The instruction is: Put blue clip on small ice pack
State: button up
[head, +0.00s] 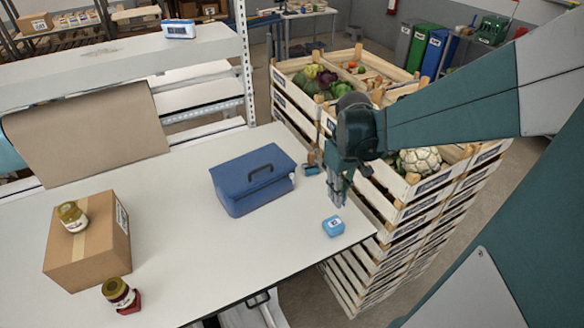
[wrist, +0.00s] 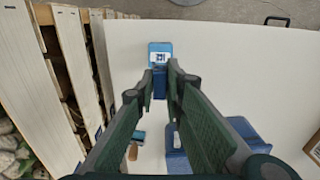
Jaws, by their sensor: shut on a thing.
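My gripper (head: 337,197) is shut on the blue clip (wrist: 159,85), a small dark blue piece between the fingertips in the wrist view. In the head view the clip is too small to make out clearly. The small ice pack (head: 333,226), light blue with a white label, lies flat on the table near its right front corner. It also shows in the wrist view (wrist: 160,48), just beyond the fingertips. The fingertips are over the table, just behind the ice pack and seemingly above it. I cannot tell the exact gap between clip and pack.
Stacked wooden crates (head: 400,215) of vegetables border the table's right edge. A cardboard box (head: 88,245) with jars is at left. The table's front middle is clear.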

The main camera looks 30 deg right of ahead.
jog(key=shift+f, duration=0.1)
jog(key=shift+f, duration=2.85)
jog(key=shift+f, duration=2.05)
jog(key=shift+f+b, duration=0.2)
jog(key=shift+b, duration=0.2)
jog(key=o, duration=0.7)
jog(key=shift+r, duration=0.3)
jog(key=shift+r+p, duration=0.5)
jog(key=shift+r, duration=5.4)
